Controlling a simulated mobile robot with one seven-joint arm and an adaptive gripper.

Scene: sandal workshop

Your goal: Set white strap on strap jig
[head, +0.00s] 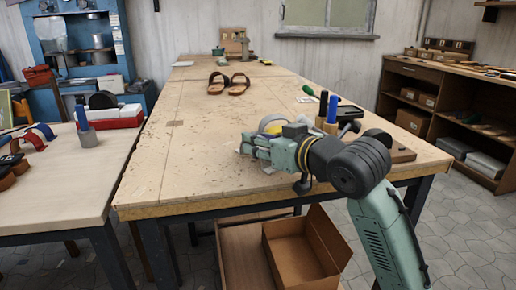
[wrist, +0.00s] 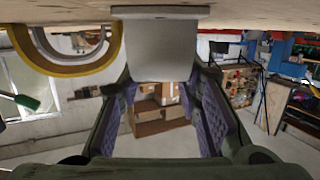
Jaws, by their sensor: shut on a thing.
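My gripper (head: 247,146) is low over the near right part of the long wooden table, pointing left. In the wrist view, which looks upside down, my gripper (wrist: 164,88) has its two purple-padded fingers on either side of a pale, flat-faced piece (wrist: 165,62), apparently the white strap. It is shut on this piece, close to the tabletop. A yellow arched piece with a pale inner band (wrist: 68,62) stands beside it; a yellow and white rounded thing (head: 271,124) shows behind my gripper in the head view. I cannot make out the strap jig for certain; my arm hides part of this area.
A pair of sandals (head: 228,84) lies farther back on the long table (head: 165,165). The table's left and middle are clear. An open cardboard box (head: 300,250) is below.

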